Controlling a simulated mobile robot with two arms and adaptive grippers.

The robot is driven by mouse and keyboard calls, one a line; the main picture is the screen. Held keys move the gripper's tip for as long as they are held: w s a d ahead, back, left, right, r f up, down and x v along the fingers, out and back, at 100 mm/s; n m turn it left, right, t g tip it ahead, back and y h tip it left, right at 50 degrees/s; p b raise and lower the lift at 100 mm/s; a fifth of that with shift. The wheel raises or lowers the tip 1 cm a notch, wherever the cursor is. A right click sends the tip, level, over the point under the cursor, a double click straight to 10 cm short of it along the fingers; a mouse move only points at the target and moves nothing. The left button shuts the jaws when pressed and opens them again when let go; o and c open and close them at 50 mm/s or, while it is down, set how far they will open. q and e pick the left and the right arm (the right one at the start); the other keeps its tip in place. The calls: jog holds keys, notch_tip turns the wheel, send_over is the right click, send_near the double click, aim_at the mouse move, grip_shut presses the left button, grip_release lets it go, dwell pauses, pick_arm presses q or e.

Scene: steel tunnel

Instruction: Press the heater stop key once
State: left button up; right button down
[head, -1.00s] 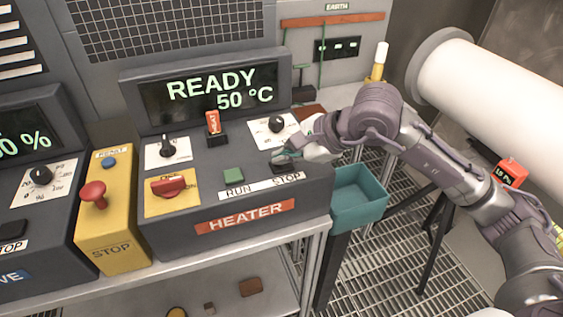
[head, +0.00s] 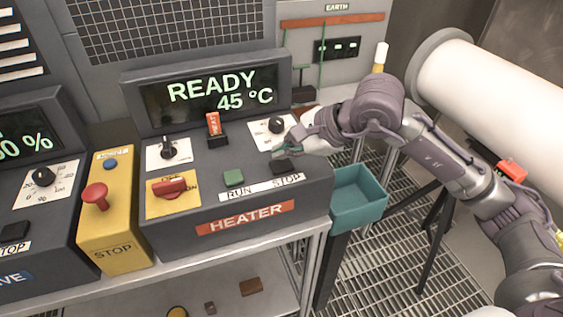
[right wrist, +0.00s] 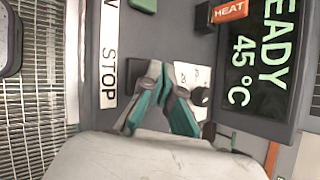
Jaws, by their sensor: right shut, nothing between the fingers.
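The heater panel (head: 215,195) has a black stop key (head: 284,165) above the STOP label, right of the green RUN key (head: 234,177). My right gripper (head: 277,151) is shut and empty, with its fingertips just behind and above the stop key, seemingly apart from it. In the right wrist view the teal fingertips (right wrist: 160,76) meet beside the dark stop key (right wrist: 135,68), partly covering it. The heater display (head: 215,90) reads READY 45 °C. My left gripper is not in view.
A yellow box with a red stop button (head: 94,194) stands to the left. The heater panel also bears a red OFF/ON switch (head: 169,187), an orange HEAT switch (head: 213,124) and dials. A teal bin (head: 358,200) hangs at the right, below my right arm.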

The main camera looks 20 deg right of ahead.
aim_at(285, 165)
jog(key=shift+r+p, duration=1.25)
jog(key=shift+r, duration=1.25)
jog(key=shift+f, duration=0.1)
